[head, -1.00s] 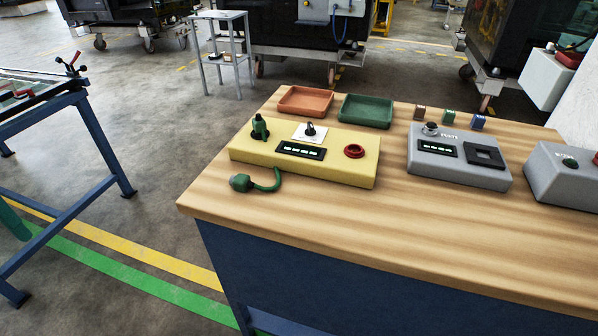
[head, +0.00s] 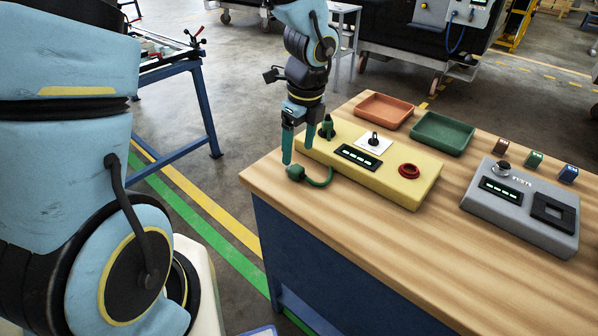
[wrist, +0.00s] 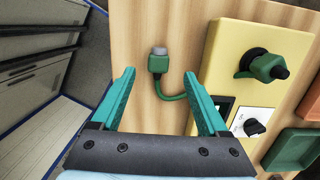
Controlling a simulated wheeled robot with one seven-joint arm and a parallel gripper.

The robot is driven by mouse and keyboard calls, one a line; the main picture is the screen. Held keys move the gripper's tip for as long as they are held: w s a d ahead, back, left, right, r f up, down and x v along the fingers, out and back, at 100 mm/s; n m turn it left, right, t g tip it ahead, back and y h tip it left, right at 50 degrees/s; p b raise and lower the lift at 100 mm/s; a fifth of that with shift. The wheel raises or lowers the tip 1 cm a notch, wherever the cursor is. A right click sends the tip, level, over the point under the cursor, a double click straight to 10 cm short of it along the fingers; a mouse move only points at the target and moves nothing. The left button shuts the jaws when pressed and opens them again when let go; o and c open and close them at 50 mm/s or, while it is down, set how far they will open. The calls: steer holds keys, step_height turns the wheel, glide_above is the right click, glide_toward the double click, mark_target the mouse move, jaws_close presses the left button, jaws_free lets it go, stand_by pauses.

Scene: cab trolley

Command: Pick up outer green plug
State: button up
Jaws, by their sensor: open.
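The outer green plug (head: 296,173) has a grey tip and lies on the wooden table in front of the yellow box (head: 399,187), joined to it by a curved green cable (head: 322,184). In the wrist view the plug (wrist: 161,63) lies ahead of the fingertips, between their lines. My gripper (head: 296,160) points down over the table's left edge, close to the plug. In the wrist view my gripper (wrist: 160,78) is open, with nothing between its teal fingers. A second green plug (head: 326,127) stands on the yellow box; it also shows in the wrist view (wrist: 268,66).
An orange tray (head: 384,111) and a green tray (head: 442,134) stand behind the yellow box. A grey box (head: 520,207) stands to the right, with small coloured blocks (head: 534,159) behind it. The table's front strip (head: 345,220) is bare.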

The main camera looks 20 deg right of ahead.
mark_target(295, 167)
steer(key=shift+w+a+f+p, duration=0.15)
steer(key=shift+f, duration=1.2)
steer(key=shift+w+a+f+p, duration=0.1)
steer(key=shift+a+f+p, duration=0.05)
steer(key=shift+f, duration=1.2)
steer(key=shift+c, duration=0.4)
jaws_close()
